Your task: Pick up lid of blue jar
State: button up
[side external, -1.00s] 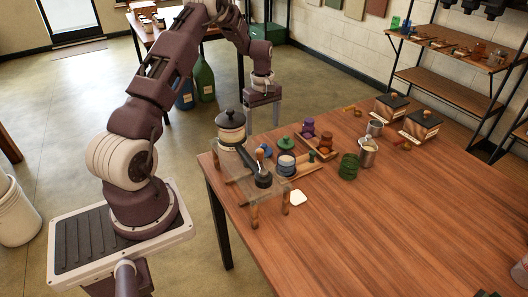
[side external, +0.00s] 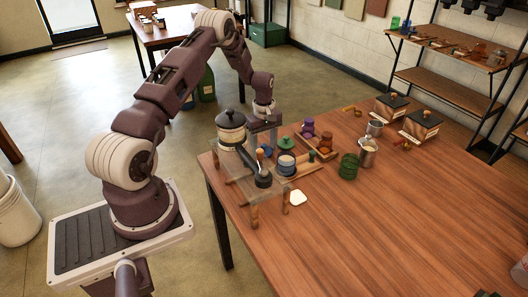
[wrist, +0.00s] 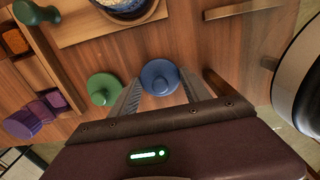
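The blue lid (wrist: 160,77), round with a central knob, lies on the wooden table. In the side external view the blue lid (side external: 265,150) shows small, behind the blue-banded jar (side external: 286,164). That jar stands open on a wooden board, and part of it shows at the top of the wrist view (wrist: 125,8). My gripper (wrist: 160,88) is open and empty, pointing down. Its fingers appear on either side of the blue lid in the wrist view. In the side external view my gripper (side external: 263,140) is just above the lid; contact cannot be told.
A green lid (wrist: 104,88) sits close beside the left finger. The table's front right is mostly clear.

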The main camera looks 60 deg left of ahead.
jog(key=c, duration=0.4)
jog(key=shift+r, duration=0.15)
